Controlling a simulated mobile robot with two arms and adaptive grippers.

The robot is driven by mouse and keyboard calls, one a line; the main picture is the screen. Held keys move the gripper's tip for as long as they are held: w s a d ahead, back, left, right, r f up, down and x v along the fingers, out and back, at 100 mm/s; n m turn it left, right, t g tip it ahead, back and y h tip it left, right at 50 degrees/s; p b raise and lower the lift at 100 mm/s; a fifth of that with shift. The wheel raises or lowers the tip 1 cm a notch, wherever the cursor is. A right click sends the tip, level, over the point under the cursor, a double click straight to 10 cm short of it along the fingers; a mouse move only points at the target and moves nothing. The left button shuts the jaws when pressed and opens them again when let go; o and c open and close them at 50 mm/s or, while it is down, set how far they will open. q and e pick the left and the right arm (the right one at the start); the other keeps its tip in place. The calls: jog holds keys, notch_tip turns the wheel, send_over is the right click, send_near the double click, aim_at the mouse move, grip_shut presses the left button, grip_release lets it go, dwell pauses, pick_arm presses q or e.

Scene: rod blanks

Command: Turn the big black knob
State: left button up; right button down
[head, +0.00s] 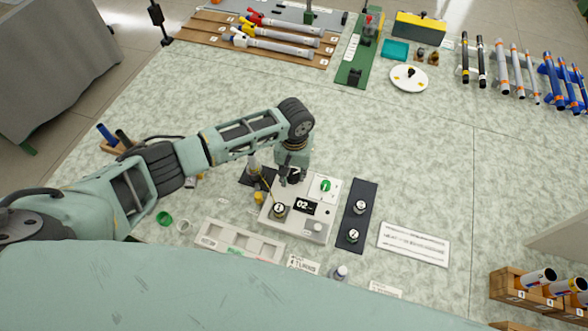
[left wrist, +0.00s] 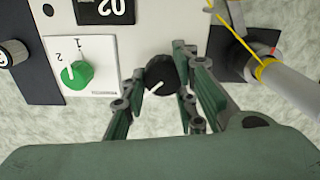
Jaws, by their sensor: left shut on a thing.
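The big black knob (left wrist: 161,74) with a white pointer line sits at the edge of a light control panel (left wrist: 125,45). My left gripper (left wrist: 160,80) has one finger on each side of the knob and is shut on it. In the head view my left gripper (head: 291,174) reaches down at the panel's back edge and mostly hides the knob. A green knob (left wrist: 75,75) on a white plate marked 1 and 2 is beside it. The display (head: 306,206) reads 02. My right gripper is not in view.
A smaller round knob (head: 279,209) and a grey button (head: 314,227) are on the panel. A dark strip (head: 357,216) with two knobs lies to its right. A grey cylinder with a yellow band (left wrist: 285,85) is close to my left gripper.

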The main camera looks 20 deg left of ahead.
aim_at(296, 174)
pick_arm(q)
jog(key=shift+d+r+n+p, duration=0.35)
jog(key=shift+d+n+p, duration=0.1)
jog(key=shift+n+p, duration=0.5)
jog(key=shift+w+f+n, duration=0.1)
jog(key=shift+f+n, duration=0.1)
jog(key=shift+n, duration=0.25)
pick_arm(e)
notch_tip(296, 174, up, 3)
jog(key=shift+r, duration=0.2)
pick_arm(q)
jog(key=o, duration=1)
jog(key=shift+w, duration=0.15)
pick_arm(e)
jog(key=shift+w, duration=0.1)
pick_arm(q)
jog(key=shift+a+f, duration=0.1)
jog(key=shift+a, duration=0.05)
notch_tip(296, 174, up, 12)
jog(key=shift+r, duration=0.1)
